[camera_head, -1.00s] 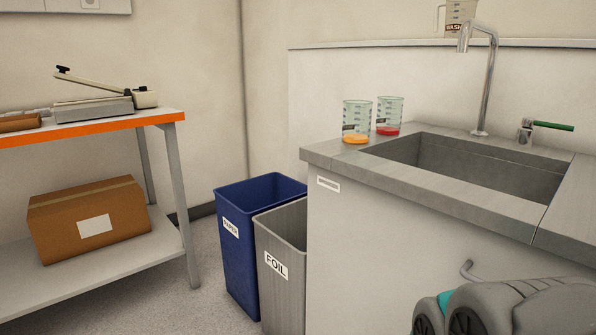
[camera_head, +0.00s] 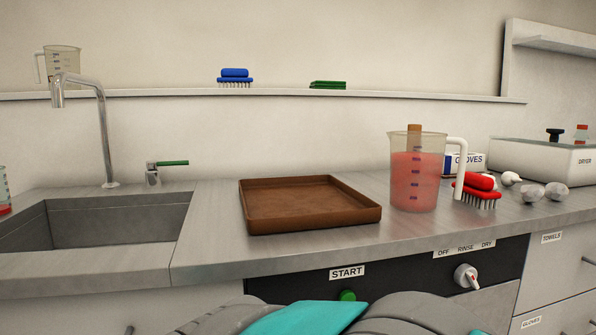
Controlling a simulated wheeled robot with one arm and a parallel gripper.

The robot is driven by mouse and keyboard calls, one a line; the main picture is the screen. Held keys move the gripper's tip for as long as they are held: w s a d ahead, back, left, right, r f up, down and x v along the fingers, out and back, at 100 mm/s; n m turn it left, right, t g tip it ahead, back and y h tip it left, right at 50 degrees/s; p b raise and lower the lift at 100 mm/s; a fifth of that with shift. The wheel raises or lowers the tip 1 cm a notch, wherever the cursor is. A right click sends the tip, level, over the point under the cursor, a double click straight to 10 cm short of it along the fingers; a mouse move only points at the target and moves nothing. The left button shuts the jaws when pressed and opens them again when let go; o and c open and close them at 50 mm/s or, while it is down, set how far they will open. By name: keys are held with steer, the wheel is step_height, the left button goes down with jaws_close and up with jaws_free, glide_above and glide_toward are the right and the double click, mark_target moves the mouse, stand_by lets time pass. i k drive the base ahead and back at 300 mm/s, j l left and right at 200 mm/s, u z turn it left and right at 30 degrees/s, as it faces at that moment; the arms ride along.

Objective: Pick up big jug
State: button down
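A big jug (camera_head: 414,182) with a white handle on its right side stands upright on the grey counter, right of the brown tray. It is see-through and holds pinkish-red liquid most of the way up. Another see-through jug (camera_head: 66,66), empty-looking and with a handle on its left, stands on the wall shelf behind the tap. My gripper is not in view. Only grey and teal parts of my arm show at the bottom edge.
A brown tray (camera_head: 254,221) lies left of the big jug. A red brush (camera_head: 476,190) is close by its handle, with a gloves box (camera_head: 465,162) behind. The sink (camera_head: 100,222) is at left. The counter in front of the jug is clear.

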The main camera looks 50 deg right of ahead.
mark_target(416, 158)
steer(key=z, duration=2.1)
steer(key=k+j, duration=0.25)
steer(key=k+z, duration=0.05)
